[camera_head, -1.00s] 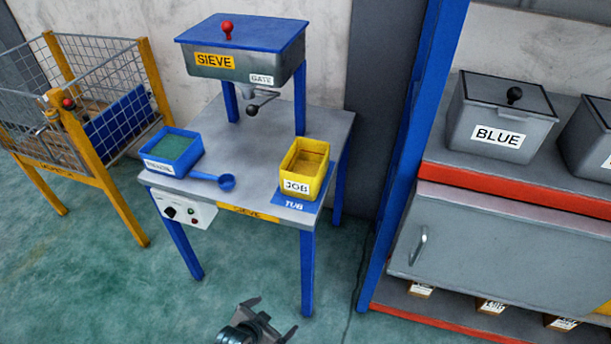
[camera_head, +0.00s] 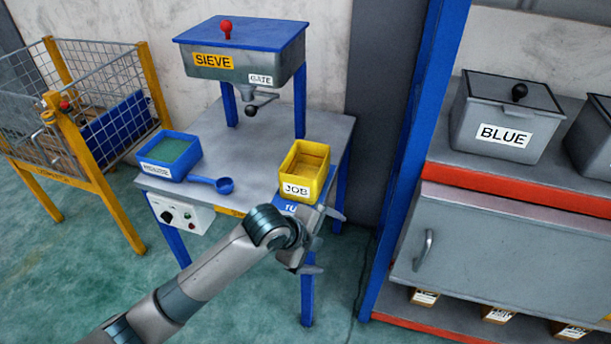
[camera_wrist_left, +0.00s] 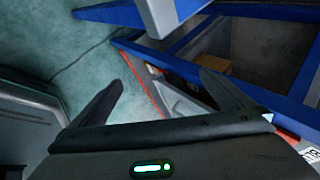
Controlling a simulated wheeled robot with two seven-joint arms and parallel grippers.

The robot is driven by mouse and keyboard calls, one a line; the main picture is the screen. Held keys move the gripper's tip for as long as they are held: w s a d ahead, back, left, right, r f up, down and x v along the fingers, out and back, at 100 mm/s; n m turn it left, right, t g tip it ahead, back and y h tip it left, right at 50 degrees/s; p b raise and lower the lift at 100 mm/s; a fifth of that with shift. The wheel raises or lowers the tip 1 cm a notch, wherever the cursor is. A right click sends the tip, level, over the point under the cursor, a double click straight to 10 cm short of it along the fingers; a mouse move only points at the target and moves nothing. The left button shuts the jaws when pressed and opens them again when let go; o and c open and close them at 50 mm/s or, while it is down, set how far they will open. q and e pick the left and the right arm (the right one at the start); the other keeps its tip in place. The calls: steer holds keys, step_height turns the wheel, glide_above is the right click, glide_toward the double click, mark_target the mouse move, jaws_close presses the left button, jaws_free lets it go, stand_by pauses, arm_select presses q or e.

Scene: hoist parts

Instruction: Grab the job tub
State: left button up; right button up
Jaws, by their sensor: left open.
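The yellow job tub (camera_head: 304,172), labelled JOB, stands upright on the blue TUB mat (camera_head: 284,208) at the right front corner of the sieve table (camera_head: 255,180). My left gripper (camera_head: 328,242) is open and empty just in front of and below the tub, at the table's front right corner, apart from the tub. My left arm hides part of the table's front edge and of the mat. In the left wrist view the open fingers (camera_wrist_left: 160,95) have nothing between them, and I cannot make out the tub there. My right gripper is not in view.
The sieve (camera_head: 240,55) stands at the back of the table. A blue rack post (camera_head: 415,150) and a grey BLUE bin (camera_head: 503,120) are to the right. A wire cage stands left.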

arm_select(q)
steer(key=w+a+r+m+y, duration=0.2)
steer(key=w+a+r+m, duration=0.2)
steer(key=w+r+m, duration=0.3)
steer(key=w+a+r+m+y, duration=0.2)
steer(key=w+a+r+m, duration=0.2)
steer(key=w+r+m, duration=0.3)
step_height(320, 180, up, 2)
steer(key=shift+w+a+r+t+y+b, duration=0.2)
steer(key=shift+t+y+b, duration=0.1)
steer(key=shift+t+b, duration=0.1)
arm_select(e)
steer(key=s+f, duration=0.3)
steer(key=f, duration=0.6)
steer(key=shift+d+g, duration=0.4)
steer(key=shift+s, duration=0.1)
arm_select(q)
steer(key=x, duration=1.2)
steer(key=shift+d+f+p, duration=0.1)
steer(key=shift+d+p, duration=0.05)
steer(key=shift+p, duration=0.15)
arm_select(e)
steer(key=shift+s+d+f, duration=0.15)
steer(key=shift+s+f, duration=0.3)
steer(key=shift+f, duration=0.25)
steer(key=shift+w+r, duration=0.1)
